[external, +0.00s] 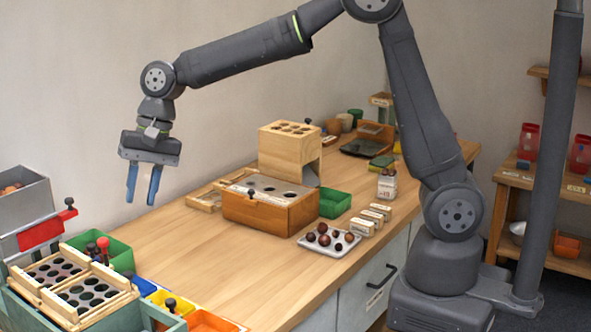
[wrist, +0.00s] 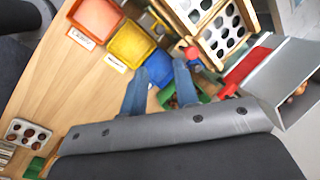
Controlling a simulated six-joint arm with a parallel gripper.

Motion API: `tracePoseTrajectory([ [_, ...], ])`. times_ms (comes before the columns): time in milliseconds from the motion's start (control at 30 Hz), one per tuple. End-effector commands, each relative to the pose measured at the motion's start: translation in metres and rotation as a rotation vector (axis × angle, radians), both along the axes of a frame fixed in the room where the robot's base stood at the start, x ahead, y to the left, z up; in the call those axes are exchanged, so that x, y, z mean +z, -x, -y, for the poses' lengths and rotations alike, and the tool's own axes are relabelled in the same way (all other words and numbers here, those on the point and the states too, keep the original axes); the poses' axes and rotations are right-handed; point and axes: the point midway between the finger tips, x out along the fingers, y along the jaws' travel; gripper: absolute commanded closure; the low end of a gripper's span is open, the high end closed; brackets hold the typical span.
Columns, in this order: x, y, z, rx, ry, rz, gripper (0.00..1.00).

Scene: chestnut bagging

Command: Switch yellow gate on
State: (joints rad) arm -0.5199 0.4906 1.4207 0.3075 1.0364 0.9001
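My gripper (external: 143,188) hangs over the left part of the bench, pointing down. Its two blue fingers are apart with nothing between them; they also show in the wrist view (wrist: 161,68). The yellow bin (wrist: 130,44) sits between an orange bin (wrist: 96,18) and a blue bin (wrist: 158,68). In the external view the yellow bin (external: 160,299) is partly hidden by a black knob (external: 170,304) on the sorter (external: 112,311). Other knobs, black and red (external: 104,244), stand on the sorter's far side. I cannot tell which knob belongs to the yellow gate.
A grey hopper (external: 22,198) with a red plate (external: 40,231) stands at the left. A wooden box with holes (external: 268,212) and a white tray of chestnuts (external: 329,239) are mid-bench. The bench between box and sorter is clear.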

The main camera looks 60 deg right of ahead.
Motion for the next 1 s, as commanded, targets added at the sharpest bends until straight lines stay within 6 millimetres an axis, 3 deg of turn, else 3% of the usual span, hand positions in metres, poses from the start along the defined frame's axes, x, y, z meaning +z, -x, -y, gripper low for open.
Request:
tracePoseTrajectory([
  [100, 0.005, -0.017, 0.003, -0.222, -0.011, -0.153, 0.72],
  [300, 0.014, -0.032, 0.007, -0.497, -0.004, -0.348, 0.72],
  [567, 0.012, -0.035, 0.007, -0.598, 0.007, -0.422, 0.72],
  [767, -0.018, -0.03, -0.004, -0.595, 0.009, -0.422, 0.72],
  [1000, -0.068, -0.022, -0.023, -0.595, 0.008, -0.421, 0.72],
])
